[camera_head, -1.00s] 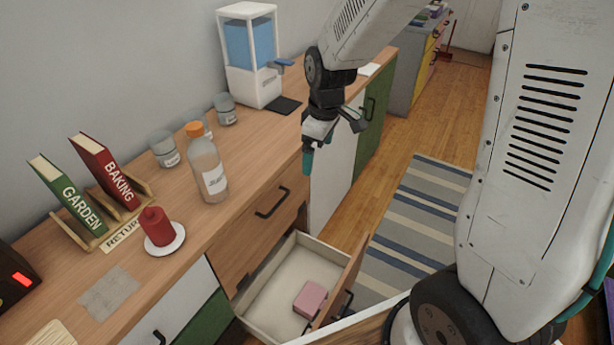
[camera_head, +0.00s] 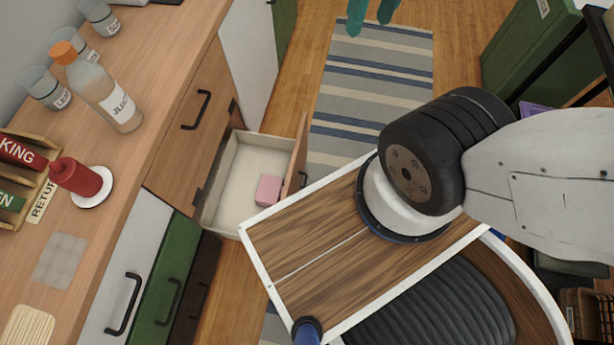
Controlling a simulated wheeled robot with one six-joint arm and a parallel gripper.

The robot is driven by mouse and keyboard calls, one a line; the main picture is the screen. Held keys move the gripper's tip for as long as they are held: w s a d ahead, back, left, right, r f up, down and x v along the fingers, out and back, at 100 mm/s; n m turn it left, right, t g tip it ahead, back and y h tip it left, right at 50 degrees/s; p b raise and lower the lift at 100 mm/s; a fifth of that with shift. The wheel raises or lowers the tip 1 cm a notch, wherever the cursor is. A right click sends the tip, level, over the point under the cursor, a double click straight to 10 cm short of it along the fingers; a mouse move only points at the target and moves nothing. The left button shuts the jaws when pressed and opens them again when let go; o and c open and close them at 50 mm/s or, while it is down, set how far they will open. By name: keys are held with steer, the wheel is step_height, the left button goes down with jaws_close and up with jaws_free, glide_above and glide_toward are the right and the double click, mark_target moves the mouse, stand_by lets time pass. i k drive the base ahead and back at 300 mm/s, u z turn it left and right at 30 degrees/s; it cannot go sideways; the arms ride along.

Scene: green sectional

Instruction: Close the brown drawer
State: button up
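The brown drawer (camera_head: 298,158) is pulled out from the lower part of the wooden cabinet. Its brown front faces right and its pale interior shows, with a pink block (camera_head: 269,190) lying inside. A dark handle on its front shows only in part, close to my base top. My gripper (camera_head: 371,18) shows only as teal fingertips at the top edge, above the striped rug and beyond the drawer. The two fingertips are apart with nothing seen between them. The rest of my gripper is out of frame.
A closed brown drawer (camera_head: 188,122) with a black handle sits above the open one. A striped rug (camera_head: 372,85) covers clear floor to the right. A green cabinet (camera_head: 530,50) stands at upper right.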

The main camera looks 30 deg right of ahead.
mark_target(248, 155)
steer(key=z, duration=0.05)
steer(key=k, duration=0.75)
steer(key=u, duration=0.15)
steer(key=i, duration=0.5)
steer(key=z, duration=0.05)
steer(key=k, duration=0.5)
steer(key=u, duration=0.8)
steer(key=i, duration=0.7)
steer(key=z, duration=1.05)
